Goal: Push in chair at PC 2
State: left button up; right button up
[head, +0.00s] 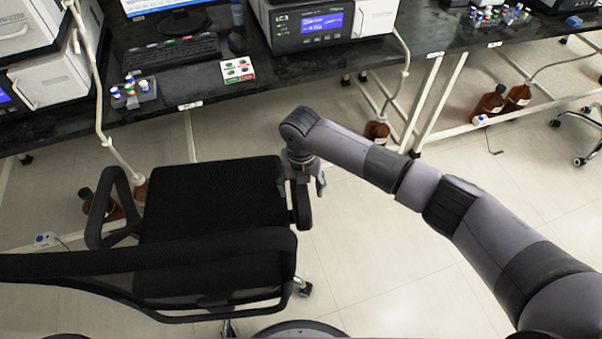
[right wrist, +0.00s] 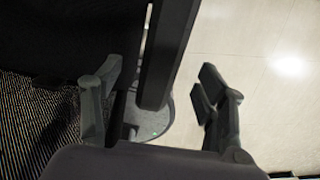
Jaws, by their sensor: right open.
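A black office chair (head: 215,205) stands in front of the lab bench, its seat towards the bench and its mesh backrest nearest me. Its front edge is a little short of the bench front in the head view. My right gripper (head: 306,184) is at the chair's right armrest and open. In the right wrist view, the dark armrest (right wrist: 168,50) shows between the two spread fingers (right wrist: 155,100); I cannot tell whether they touch it. A monitor (head: 160,5) and keyboard (head: 172,52) are on the bench beyond the chair. My left gripper is out of view.
The bench (head: 270,72) carries an instrument (head: 305,25), a vial rack (head: 133,92) and a small card (head: 238,69). Brown bottles (head: 376,131) stand on the floor under the bench, others (head: 105,205) left of the chair. Bench legs flank the space. Floor right of the chair is clear.

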aim_at(301, 192)
jog(key=shift+f, duration=1.55)
jog(key=shift+c, duration=0.4)
grip_shut()
